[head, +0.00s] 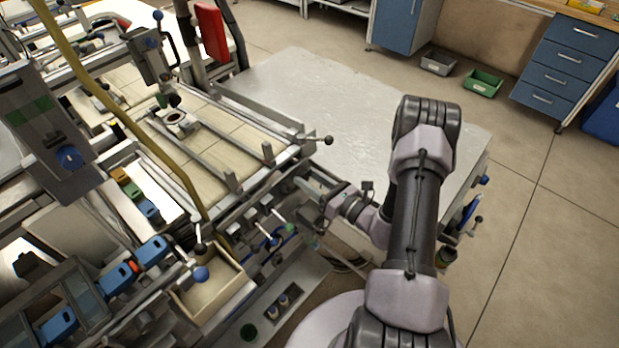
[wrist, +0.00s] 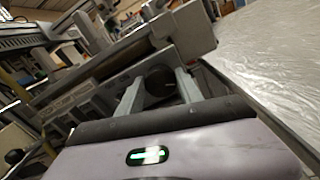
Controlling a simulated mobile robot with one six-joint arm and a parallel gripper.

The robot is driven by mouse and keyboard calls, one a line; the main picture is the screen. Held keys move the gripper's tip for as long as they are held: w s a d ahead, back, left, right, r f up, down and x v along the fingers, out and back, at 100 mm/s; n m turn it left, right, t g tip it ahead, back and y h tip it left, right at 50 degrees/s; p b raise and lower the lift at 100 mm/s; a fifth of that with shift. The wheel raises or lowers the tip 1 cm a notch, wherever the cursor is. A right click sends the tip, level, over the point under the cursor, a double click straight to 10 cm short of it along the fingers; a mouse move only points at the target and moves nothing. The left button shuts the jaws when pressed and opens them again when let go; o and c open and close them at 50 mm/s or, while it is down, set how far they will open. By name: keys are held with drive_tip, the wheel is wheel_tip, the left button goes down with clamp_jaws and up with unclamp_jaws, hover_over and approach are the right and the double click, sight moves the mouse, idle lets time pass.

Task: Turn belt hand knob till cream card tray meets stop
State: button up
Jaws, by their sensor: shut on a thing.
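My gripper (head: 322,217) is low at the right end of the belt machine, small and partly hidden by its own wrist in the head view. In the wrist view my gripper (wrist: 160,84) has its fingers on either side of a dark round knob (wrist: 158,83), shut on it. The knob is at the machine's side, and its far side is hidden. The tan belt (head: 205,155) runs between metal rails. A small pale piece with a round opening (head: 178,121) sits on it, perhaps the card tray. Which part is the stop is unclear.
A bare grey metal table (head: 310,85) stands behind my arm. A ball-ended lever (head: 326,140) sticks out from the machine's right end, near my arm. Several small levers and knobs (head: 265,232) line its front. An open box (head: 210,288) sits front left.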

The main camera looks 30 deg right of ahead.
drive_tip(key=m+p, duration=0.1)
drive_tip(key=m, duration=0.6)
drive_tip(key=shift+d+p, duration=0.1)
drive_tip(key=shift+p, duration=0.3)
drive_tip(key=m, duration=0.3)
drive_tip(key=shift+f+m+p, duration=0.15)
drive_tip(key=shift+m+p, duration=0.2)
drive_tip(key=shift+m, duration=1.85)
drive_tip(key=shift+f+p, duration=0.1)
drive_tip(key=shift+p, duration=0.2)
drive_tip(key=o, duration=1.4)
drive_tip(key=p+v, duration=0.2)
drive_tip(key=v, duration=1.5)
drive_tip(key=shift+s, duration=0.2)
